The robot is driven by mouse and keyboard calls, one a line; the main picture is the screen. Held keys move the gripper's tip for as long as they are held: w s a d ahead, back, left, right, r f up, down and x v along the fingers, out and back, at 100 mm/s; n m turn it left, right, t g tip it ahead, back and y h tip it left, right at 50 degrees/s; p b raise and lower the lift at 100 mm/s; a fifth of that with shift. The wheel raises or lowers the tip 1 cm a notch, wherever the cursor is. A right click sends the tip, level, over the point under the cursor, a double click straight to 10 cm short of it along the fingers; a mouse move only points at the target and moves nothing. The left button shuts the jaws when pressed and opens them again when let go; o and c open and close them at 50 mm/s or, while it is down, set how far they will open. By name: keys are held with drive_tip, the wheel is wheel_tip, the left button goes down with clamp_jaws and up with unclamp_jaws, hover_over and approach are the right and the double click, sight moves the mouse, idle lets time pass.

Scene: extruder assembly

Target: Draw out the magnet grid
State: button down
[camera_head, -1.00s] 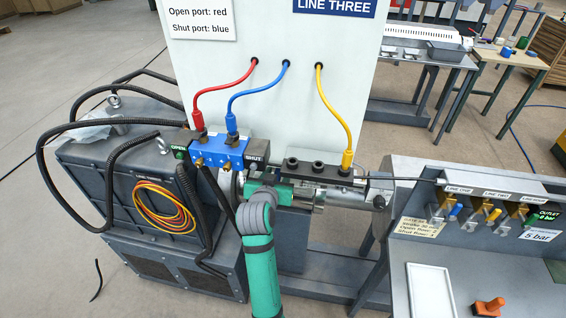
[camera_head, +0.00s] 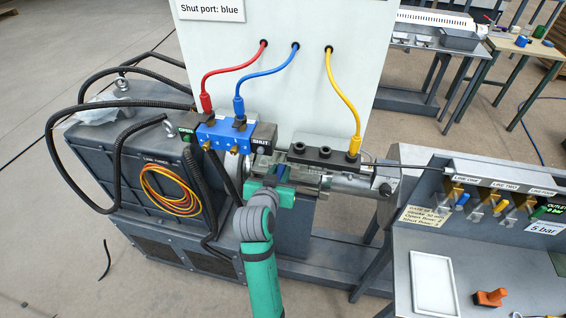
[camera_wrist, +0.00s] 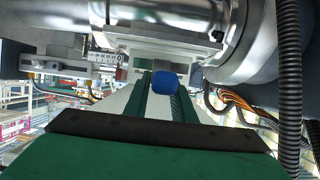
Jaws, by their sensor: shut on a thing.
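My gripper (camera_head: 278,178) is at the near side of the extruder's steel barrel (camera_head: 345,184), below the black fittings. In the wrist view its two green fingers (camera_wrist: 163,98) are shut on a blue knob (camera_wrist: 163,82). The knob appears to be the handle of the magnet grid. A grey metal block (camera_wrist: 165,48) lies just beyond the knob, under the shiny cylinder. The grid's own bars cannot be made out, and I cannot tell how far it is drawn out.
A blue valve block (camera_head: 226,134) with red and blue hoses sits left of my gripper. Black corrugated hoses (camera_head: 196,185) hang near it. A grey bench (camera_head: 470,245) with a white tray (camera_head: 434,285) and an orange-handled object (camera_head: 490,297) stands at right.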

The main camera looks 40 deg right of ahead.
drive_tip(key=s+a, duration=0.6)
drive_tip(key=a, duration=0.1)
idle(1.0)
